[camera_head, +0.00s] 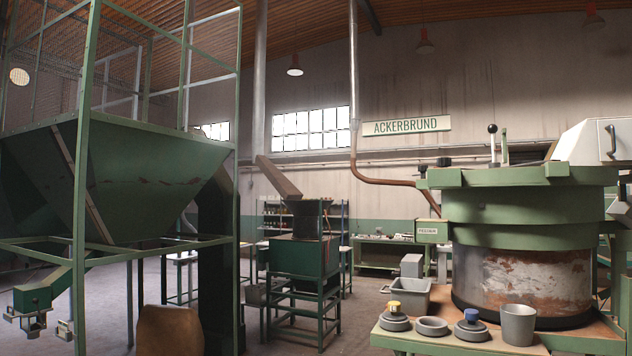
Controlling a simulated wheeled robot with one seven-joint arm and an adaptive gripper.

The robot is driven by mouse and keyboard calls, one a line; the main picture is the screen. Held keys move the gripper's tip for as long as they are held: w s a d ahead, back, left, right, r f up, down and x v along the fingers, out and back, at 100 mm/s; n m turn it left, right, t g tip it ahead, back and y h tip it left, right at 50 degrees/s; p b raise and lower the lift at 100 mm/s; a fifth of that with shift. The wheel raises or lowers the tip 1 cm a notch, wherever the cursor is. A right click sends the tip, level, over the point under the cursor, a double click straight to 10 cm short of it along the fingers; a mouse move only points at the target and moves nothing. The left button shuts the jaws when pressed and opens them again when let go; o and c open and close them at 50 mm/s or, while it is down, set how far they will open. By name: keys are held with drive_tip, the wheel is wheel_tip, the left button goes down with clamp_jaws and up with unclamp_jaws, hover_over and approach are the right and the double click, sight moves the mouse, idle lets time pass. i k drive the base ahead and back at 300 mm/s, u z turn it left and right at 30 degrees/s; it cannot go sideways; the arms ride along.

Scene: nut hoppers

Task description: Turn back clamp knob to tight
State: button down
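A large drum (522,285) with a worn, rusty side stands on a green bench at the right, under a thick green lid (521,205). A lever with a black ball top (492,129) rises from the lid. A small dark knob-like part (444,162) shows at the lid's upper left edge. I cannot tell for certain whether it is the back clamp knob, or how tight it is. The far side of the lid is hidden. My gripper is not in view.
The bench (440,338) holds a yellow-knobbed grey piece (394,318), a blue-knobbed one (471,327), a grey ring (431,326), a grey cup (518,325) and a grey bin (408,294). A green hopper (140,190) on a frame fills the left.

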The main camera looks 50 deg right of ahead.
sight(421, 169)
drive_tip(key=u, duration=0.4)
drive_tip(key=i, duration=2.2)
drive_tip(key=z, duration=2.65)
